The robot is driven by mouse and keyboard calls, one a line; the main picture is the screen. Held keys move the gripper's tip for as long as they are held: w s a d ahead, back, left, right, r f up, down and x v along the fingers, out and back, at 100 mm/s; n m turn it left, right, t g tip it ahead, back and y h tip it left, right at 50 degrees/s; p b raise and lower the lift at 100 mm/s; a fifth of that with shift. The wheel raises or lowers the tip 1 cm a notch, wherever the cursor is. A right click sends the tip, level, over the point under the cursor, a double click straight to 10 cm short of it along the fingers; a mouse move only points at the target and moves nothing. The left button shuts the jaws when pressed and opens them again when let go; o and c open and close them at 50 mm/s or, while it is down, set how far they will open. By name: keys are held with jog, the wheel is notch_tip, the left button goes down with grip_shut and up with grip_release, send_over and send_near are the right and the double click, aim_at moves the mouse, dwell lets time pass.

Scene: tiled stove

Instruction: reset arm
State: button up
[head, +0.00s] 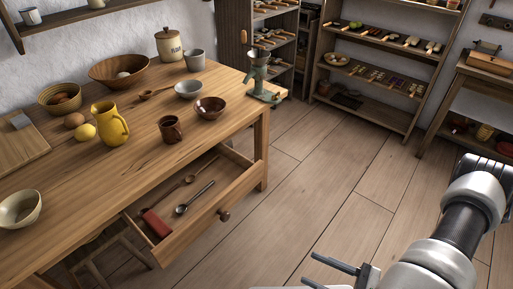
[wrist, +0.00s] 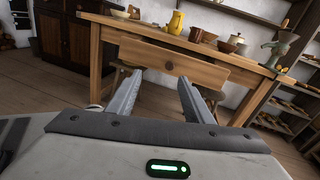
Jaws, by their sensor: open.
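My gripper (head: 345,267) is at the bottom of the head view, low over the floor and to the right of the wooden table (head: 60,165). Its two fingers are apart with nothing between them. In the wrist view my gripper (wrist: 158,95) points toward the table front and the drawer (wrist: 170,62). The drawer front (head: 205,215) is pulled out in the head view. Inside lie a red block (head: 157,223), a dark metal spoon (head: 195,197) and a wooden spoon (head: 188,180). My gripper is apart from the table and drawer.
On the table stand a yellow jug (head: 110,123), a brown mug (head: 171,129), several bowls and a lidded canister (head: 169,44). A green grinder (head: 259,77) is at the table's far corner. Shelves (head: 375,60) line the back. The plank floor (head: 315,170) between is clear.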

notch_tip(320, 180, up, 52)
jog(key=w+a+n+g+h+p, duration=0.2)
jog(key=n+g+h+p, duration=0.1)
jog(key=n+h+p, duration=1.2)
jog(key=n+p, duration=0.1)
jog(key=n, duration=0.6)
jog(key=shift+w+r+h, duration=0.15)
jog(key=shift+r+h, duration=0.05)
jog(key=shift+h, duration=0.1)
